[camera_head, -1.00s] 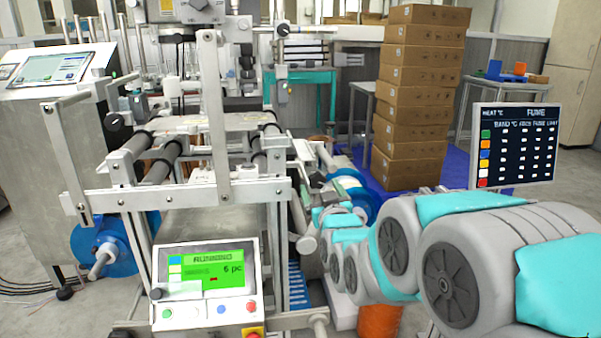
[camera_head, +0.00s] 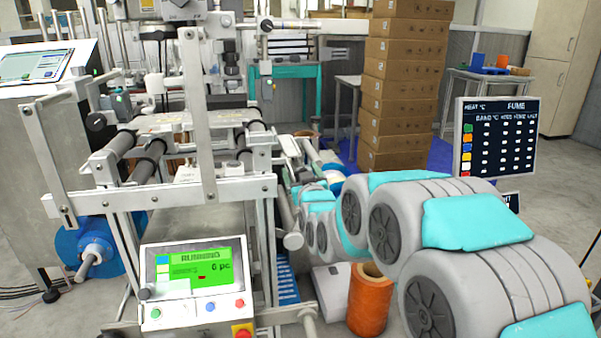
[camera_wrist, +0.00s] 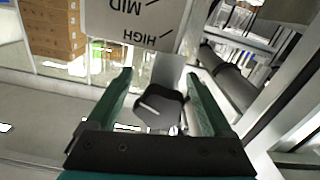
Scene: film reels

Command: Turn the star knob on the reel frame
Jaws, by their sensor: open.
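In the wrist view, the dark star knob (camera_wrist: 160,108) has a pale pointer line and sits between the two green fingers of my gripper (camera_wrist: 158,80). The gripper is open, with one finger on each side of the knob. I cannot tell whether either finger touches it. Above the knob, a pale plate (camera_wrist: 132,22) shows MID and HIGH upside down. In the head view, the metal reel frame (camera_head: 150,194) stands left of centre. My arm reaches towards its right side, and the gripper and knob cannot be made out there.
A control panel with a green screen (camera_head: 197,268) is at the frame's front. An orange spool (camera_head: 370,300) stands below my arm. Stacked boxes (camera_head: 403,75) and a dark display board (camera_head: 497,137) are behind and right. A dark roller (camera_wrist: 228,75) lies right of the knob in the wrist view.

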